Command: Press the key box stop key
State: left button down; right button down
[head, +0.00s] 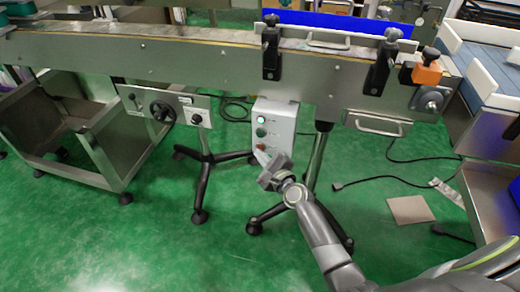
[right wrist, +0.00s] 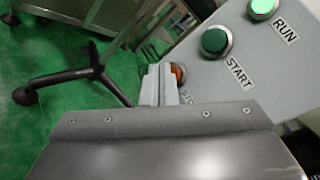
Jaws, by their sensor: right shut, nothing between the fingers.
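The key box (head: 280,112) is a light grey box under the conveyor's front side, and it fills the upper right of the right wrist view (right wrist: 255,70). Its orange-red stop key (right wrist: 179,74) shows beside my right gripper's fingertips, with its label partly hidden. Above it are the green START key (right wrist: 215,40) and a bright green RUN lamp (right wrist: 263,7). My right gripper (head: 262,158) is shut and empty, its tips at the lower part of the box. It also shows in the right wrist view (right wrist: 160,84), partly covering the stop key. I cannot tell whether it touches the key. My left gripper is not in view.
The steel conveyor (head: 200,60) runs across above the box. A panel with a black handwheel (head: 162,112) is to its left. Black stand legs (head: 202,190) and cables (head: 390,180) lie around below. The green floor (head: 130,240) in front is mostly clear.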

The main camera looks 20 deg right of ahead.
jog(key=shift+w+d, duration=0.1)
jog(key=shift+w, duration=0.05)
dwell(0.4)
jog(key=shift+s+a, duration=0.5)
jog(key=shift+s, duration=0.25)
jog(key=s+a, duration=0.1)
jog(key=s, duration=0.1)
jog(key=s+a+p, duration=0.1)
jog(key=s, duration=0.1)
jog(key=shift+a, duration=0.4)
jog(key=shift+s, duration=0.1)
dwell(0.5)
